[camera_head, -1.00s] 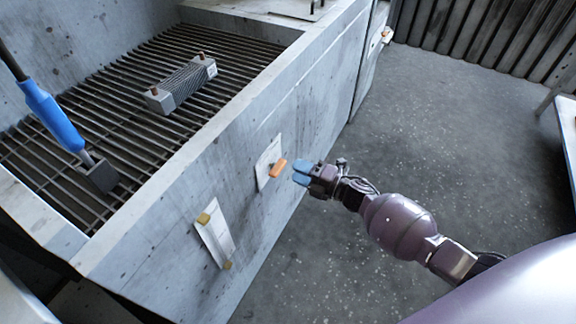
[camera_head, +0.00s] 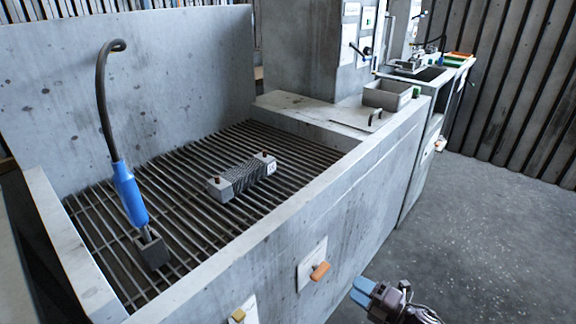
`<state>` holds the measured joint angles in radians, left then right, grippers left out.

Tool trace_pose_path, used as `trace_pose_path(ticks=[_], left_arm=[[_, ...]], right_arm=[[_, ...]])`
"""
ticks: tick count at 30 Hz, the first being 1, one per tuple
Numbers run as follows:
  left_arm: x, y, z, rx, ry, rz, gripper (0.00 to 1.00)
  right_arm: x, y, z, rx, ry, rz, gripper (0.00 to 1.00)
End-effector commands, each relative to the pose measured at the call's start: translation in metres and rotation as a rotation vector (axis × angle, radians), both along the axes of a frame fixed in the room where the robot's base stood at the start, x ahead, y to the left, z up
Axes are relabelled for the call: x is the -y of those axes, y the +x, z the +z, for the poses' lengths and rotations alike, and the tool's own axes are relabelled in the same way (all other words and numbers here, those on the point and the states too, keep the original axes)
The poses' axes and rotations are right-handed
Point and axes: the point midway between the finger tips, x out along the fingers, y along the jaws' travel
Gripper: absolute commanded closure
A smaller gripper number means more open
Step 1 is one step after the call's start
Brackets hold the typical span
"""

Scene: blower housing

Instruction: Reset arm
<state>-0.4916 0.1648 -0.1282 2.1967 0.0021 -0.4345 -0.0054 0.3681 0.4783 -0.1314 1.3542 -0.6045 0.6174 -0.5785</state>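My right gripper (camera_head: 366,291) shows at the bottom edge, with blue fingertips close together. It is in front of the housing's front wall, just right of an orange handle (camera_head: 320,271) on a white plate (camera_head: 308,262). A gap separates it from the handle, and I see nothing held in it. Whether the fingers are fully shut is too small to tell. Most of my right arm is cut off by the frame. My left gripper is not in view.
A finned metal block (camera_head: 243,177) lies on the grate (camera_head: 185,222) inside the grey housing (camera_head: 290,215). A blue-handled nozzle (camera_head: 130,193) on a dark hose rests on the grate. A grey bin (camera_head: 388,95) stands on the back ledge. Open floor (camera_head: 480,230) lies at right.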

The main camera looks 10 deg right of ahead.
Motion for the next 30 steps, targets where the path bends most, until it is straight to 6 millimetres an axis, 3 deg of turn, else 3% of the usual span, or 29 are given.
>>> trace_pose_path(ticks=[5, 8, 17, 30], left_arm=[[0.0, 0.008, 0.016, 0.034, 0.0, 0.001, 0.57], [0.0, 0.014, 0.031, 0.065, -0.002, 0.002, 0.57], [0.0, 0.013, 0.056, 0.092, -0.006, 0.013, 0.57], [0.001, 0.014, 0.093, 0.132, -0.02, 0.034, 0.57]], right_arm=[[-0.001, -0.017, 0.013, -0.052, 0.076, -0.069, 0.61], [0.0, -0.04, 0.025, -0.125, 0.177, -0.156, 0.61], [0.006, -0.127, 0.051, -0.412, 0.544, -0.459, 0.61], [0.002, -0.27, 0.087, -0.842, 1.08, -0.865, 0.61]])
